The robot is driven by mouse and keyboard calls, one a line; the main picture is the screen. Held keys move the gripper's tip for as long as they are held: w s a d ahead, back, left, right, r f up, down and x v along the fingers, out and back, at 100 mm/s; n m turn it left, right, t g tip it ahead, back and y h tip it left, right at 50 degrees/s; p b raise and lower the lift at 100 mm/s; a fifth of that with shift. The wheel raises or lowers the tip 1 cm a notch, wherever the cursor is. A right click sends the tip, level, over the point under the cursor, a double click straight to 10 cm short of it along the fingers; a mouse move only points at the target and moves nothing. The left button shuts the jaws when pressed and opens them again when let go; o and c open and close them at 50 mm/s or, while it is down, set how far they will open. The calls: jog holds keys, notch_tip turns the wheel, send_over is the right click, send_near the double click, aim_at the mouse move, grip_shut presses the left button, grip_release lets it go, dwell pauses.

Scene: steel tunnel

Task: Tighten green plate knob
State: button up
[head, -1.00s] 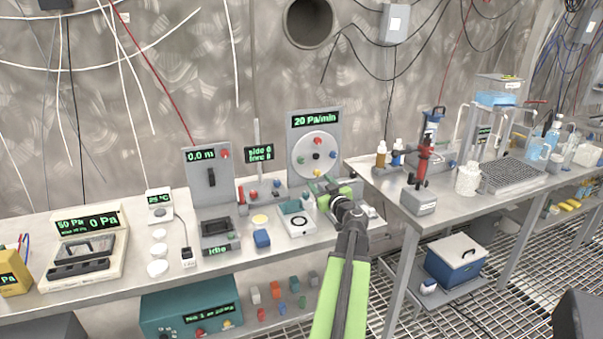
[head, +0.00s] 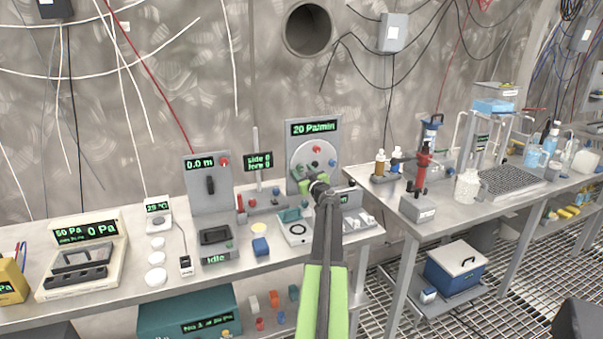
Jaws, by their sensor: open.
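The round pale plate (head: 303,153) is on an upright grey panel (head: 295,128) whose display reads 20 Pa/min. A red knob (head: 316,148) shows at its top and a blue knob (head: 332,162) at its right. A dark knob (head: 315,163) shows near its middle. My gripper (head: 312,181) is open in front of the lower plate. The fingers are small and partly hidden by the wrist, so I cannot tell whether they touch anything.
Left of the panel stand a small sign (head: 258,162) and a grey 0.0 m panel (head: 209,175). A second bench (head: 460,210) with bottles stands at right.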

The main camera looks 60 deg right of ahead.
jog(key=shift+w+d, duration=0.2)
jog(key=shift+w, duration=0.1)
grip_shut()
jog(key=m, duration=0.4)
jog(key=shift+m, duration=0.3)
grip_release()
jog(key=shift+s, duration=0.15)
